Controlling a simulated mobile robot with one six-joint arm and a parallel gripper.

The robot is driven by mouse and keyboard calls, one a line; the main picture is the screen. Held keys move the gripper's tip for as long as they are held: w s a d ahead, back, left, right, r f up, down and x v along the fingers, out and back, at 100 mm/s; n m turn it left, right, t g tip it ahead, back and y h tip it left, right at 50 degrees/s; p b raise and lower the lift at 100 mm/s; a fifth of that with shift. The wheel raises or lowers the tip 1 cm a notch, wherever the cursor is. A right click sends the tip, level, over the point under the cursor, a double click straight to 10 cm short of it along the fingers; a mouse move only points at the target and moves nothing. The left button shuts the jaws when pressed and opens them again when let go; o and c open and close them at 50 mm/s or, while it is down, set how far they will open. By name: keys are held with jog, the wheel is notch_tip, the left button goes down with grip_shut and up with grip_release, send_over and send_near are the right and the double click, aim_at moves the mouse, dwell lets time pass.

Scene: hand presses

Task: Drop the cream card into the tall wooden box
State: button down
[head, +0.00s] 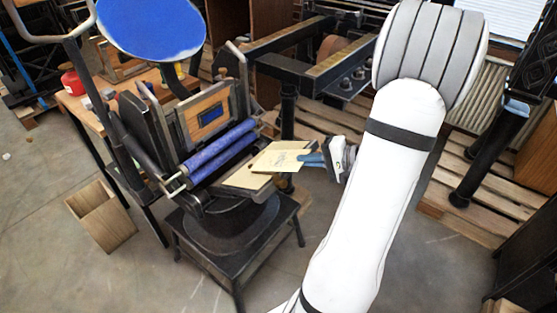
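The cream card (281,158) is at the end of my arm, over the front board of the hand press. My gripper (312,159) has its blue-grey fingers at the card's right edge and appears to hold it there. The finger gap itself is too small to see clearly. The tall wooden box (100,216) stands on the floor at the left, open at the top. It is well to the left of my gripper and lower down.
The hand press (212,130) with blue rollers (222,150) and a round blue disc (151,27) stands on a black stool (237,258) between my gripper and the box. A wooden table (75,101) is behind the box. Pallets (497,186) lie at the right. Floor in front is clear.

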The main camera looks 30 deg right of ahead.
jog(key=s+d+r+p, duration=0.3)
jog(key=s+r, duration=0.1)
jog(key=r, duration=0.1)
jog(key=shift+s, duration=0.15)
dwell(0.8)
jog(key=shift+d, duration=0.1)
